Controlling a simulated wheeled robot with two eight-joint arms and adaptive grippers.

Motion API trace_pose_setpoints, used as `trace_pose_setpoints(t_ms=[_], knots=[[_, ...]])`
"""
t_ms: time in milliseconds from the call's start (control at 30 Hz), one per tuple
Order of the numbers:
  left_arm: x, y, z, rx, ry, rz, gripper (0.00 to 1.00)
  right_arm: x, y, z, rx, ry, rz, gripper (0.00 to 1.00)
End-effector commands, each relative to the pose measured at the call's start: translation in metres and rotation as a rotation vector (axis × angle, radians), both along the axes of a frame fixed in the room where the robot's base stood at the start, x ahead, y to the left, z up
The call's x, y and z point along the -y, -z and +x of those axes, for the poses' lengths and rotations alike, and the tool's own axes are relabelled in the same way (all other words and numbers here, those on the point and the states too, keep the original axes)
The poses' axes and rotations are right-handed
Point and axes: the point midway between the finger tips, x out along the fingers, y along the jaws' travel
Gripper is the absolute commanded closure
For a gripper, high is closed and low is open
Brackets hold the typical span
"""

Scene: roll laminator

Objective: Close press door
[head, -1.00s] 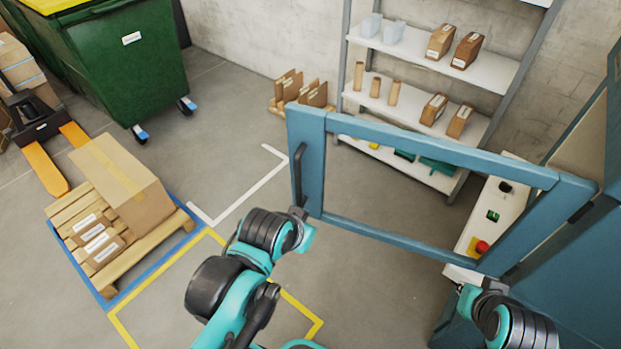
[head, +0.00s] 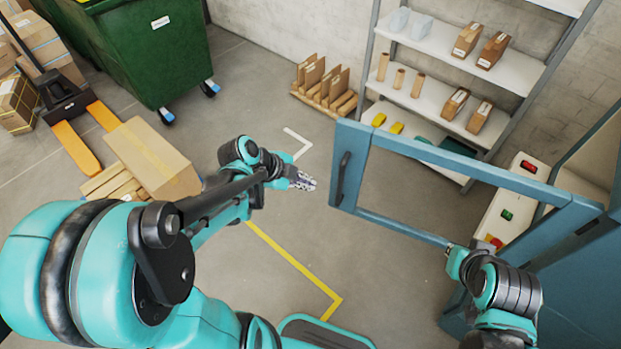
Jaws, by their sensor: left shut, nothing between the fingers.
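The press door (head: 455,166) is a blue frame with a clear opening. It stands open, swung out to the left from the blue press body (head: 585,275) at the right. A dark vertical handle (head: 341,178) is on the door's free left end. My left gripper (head: 306,182) is shut and empty, just left of the door's free edge and handle, with a small gap in the picture. My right gripper (head: 452,250) is at the door's lower rail near the press; its fingers are mostly hidden, and I cannot tell whether it touches the door.
A control panel (head: 512,205) with coloured buttons is behind the door at the right. Shelves (head: 450,110) with boxes stand at the back wall. A green bin (head: 140,50) and a carton (head: 152,158) are at the left. Floor beneath the door is clear.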

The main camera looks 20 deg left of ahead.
Motion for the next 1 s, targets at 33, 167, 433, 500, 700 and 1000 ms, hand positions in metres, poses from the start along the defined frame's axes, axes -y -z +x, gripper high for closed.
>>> trace_pose_setpoints(t_ms=[33,167,433,500,700,1000], knots=[[0.004,0.010,0.004,0.000,0.003,0.001,1.00,0.000,0.007,0.000,0.000,0.000,0.000,1.00],[0.015,0.033,0.016,0.000,0.004,0.001,1.00,0.000,0.018,0.000,0.000,0.000,0.000,1.00],[0.037,0.075,0.042,0.000,0.001,0.001,1.00,0.000,0.038,0.000,0.000,0.000,0.000,1.00],[0.037,0.072,0.055,-0.001,0.000,0.001,1.00,0.000,0.039,0.000,0.000,0.000,0.000,1.00],[0.037,0.070,0.074,-0.002,-0.001,0.001,1.00,0.000,0.042,0.000,0.000,0.000,0.000,1.00],[0.038,0.069,0.078,-0.001,-0.002,0.001,1.00,0.000,0.042,0.000,0.000,0.000,0.000,1.00]])
